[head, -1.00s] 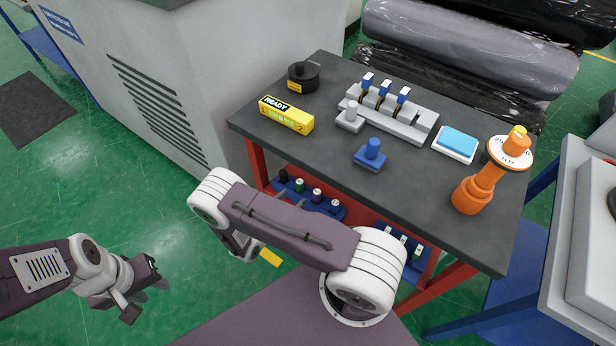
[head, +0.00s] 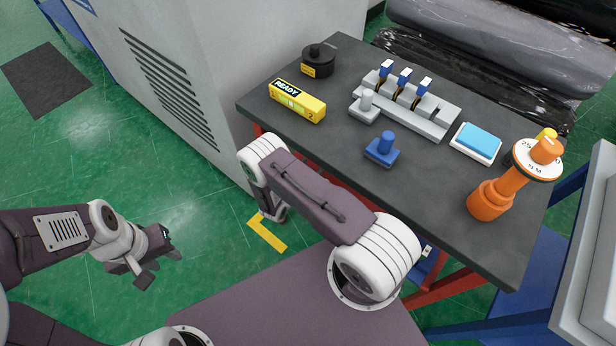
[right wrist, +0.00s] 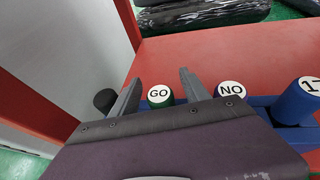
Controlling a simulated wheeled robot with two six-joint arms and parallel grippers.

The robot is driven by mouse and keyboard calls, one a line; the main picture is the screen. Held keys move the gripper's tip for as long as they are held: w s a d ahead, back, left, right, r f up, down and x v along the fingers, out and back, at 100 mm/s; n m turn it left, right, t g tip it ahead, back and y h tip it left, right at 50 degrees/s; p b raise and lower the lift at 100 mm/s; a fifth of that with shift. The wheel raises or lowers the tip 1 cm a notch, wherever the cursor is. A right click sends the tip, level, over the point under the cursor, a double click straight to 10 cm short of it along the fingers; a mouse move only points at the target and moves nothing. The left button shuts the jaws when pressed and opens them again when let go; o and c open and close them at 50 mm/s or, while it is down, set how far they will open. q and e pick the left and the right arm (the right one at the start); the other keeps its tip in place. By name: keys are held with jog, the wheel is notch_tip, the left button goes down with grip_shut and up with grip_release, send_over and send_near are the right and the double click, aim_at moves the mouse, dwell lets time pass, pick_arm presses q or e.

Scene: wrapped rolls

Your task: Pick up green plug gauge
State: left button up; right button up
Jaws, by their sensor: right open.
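The green plug gauge (right wrist: 160,96), with a white end marked GO, stands in a blue rack on the red-framed lower level in the right wrist view. My right gripper (right wrist: 159,77) is open, with one finger showing on each side of the gauge; I cannot tell whether they touch it. The wrist body hides the gauge's lower part. In the head view my right gripper is hidden behind my arm and the table edge. My left gripper (head: 150,258) hangs over the green floor, away from the table, with its jaw state unclear.
A black gauge (right wrist: 105,100) stands just left of the left finger. A NO-marked gauge (right wrist: 230,92) and a blue gauge (right wrist: 298,103) stand to the right. Above, the dark tabletop (head: 440,205) holds a yellow READY box (head: 297,102) and an orange tool (head: 490,199).

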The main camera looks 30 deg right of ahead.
jog(key=shift+w+d+f, duration=0.1)
jog(key=shift+w+d, duration=0.1)
jog(key=shift+d, duration=0.05)
jog(key=shift+a, duration=0.1)
grip_shut()
